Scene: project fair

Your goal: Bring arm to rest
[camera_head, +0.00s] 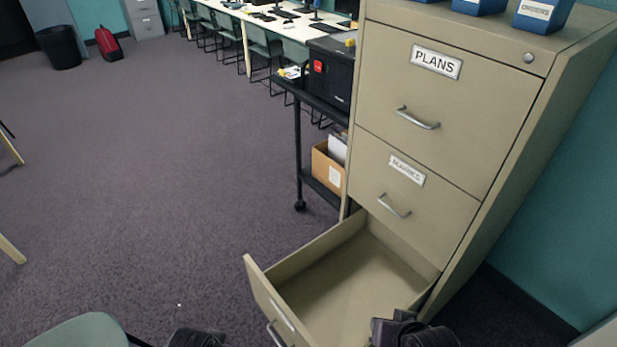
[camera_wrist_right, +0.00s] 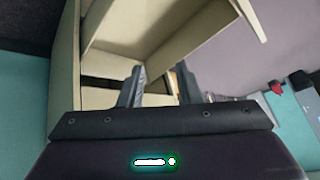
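A beige filing cabinet (camera_head: 430,130) stands at the right of the head view. Its top drawer is labelled PLANS and, like the one below, is shut. Its lowest visible drawer (camera_head: 340,285) is pulled out and looks empty. My right gripper (camera_head: 400,325) is at the bottom edge, over the near side of the open drawer. In the right wrist view its two fingers (camera_wrist_right: 160,78) stand apart with nothing between them, and beige drawer and cabinet panels lie beyond. A dark part of my left gripper (camera_head: 195,338) shows at the bottom edge, left of the drawer; its fingers cannot be made out.
Blue labelled bins (camera_head: 540,14) stand on the cabinet. A black cart (camera_head: 300,140) with a black machine (camera_head: 331,75) and a cardboard box (camera_head: 328,168) stands behind it. A green chair seat (camera_head: 82,332) is at the bottom left. The carpet (camera_head: 150,180) is mostly clear.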

